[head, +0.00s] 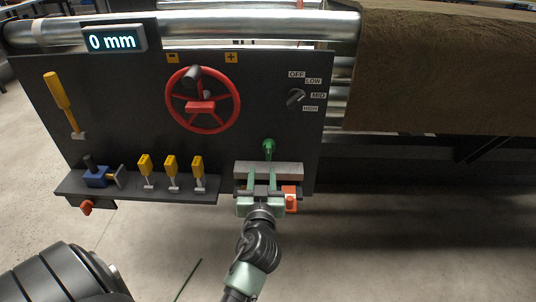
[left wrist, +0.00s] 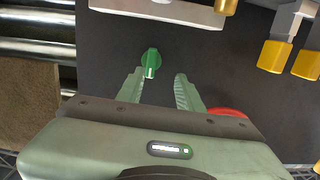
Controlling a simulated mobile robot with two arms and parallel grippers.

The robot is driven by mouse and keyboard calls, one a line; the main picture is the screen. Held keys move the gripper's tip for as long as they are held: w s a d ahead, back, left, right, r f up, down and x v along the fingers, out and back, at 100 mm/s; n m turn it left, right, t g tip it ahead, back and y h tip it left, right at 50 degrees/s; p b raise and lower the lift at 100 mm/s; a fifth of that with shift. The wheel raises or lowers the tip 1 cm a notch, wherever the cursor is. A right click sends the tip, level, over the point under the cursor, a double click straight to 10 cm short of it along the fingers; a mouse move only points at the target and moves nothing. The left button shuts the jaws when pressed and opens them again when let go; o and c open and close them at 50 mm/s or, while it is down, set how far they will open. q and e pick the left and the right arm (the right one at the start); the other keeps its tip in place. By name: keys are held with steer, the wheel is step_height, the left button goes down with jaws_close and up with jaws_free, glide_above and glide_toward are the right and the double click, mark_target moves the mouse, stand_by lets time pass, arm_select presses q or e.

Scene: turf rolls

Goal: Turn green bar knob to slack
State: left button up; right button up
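The green bar knob (head: 268,147) sits on the dark control panel, below and right of the red wheel. It also shows in the left wrist view (left wrist: 151,60), with its bar pointing roughly along the fingers. My left gripper (head: 263,178) is open and empty just below the knob in the head view, in front of a grey ledge. In the left wrist view the two fingertips (left wrist: 158,77) are spread apart, and the knob lies just beyond them, nearer the left finger. I see no contact. My right gripper is not in view.
The panel (head: 130,120) carries a red wheel (head: 203,100), a black selector knob (head: 295,97), a yellow lever (head: 58,92) and a "0 mm" display (head: 113,41). Yellow-handled levers (head: 171,167) and a blue part (head: 96,178) line the lower shelf. A brown roll (head: 440,70) fills the right.

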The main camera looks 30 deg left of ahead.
mark_target(268, 150)
arm_select(q)
steer(key=shift+t, duration=0.5)
steer(key=w+a, duration=0.1)
steer(key=w, duration=0.1)
steer(key=w+r, duration=0.1)
steer(key=w, duration=0.1)
steer(key=w+a+p, duration=0.1)
steer(key=w, duration=0.2)
steer(key=shift+a+r, duration=0.3)
steer(key=shift+a, duration=0.05)
steer(key=shift+w+a, duration=0.35)
steer(key=shift+w, duration=0.1)
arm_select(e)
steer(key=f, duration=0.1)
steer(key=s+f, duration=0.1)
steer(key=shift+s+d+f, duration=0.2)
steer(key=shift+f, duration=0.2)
arm_select(q)
jaws_close()
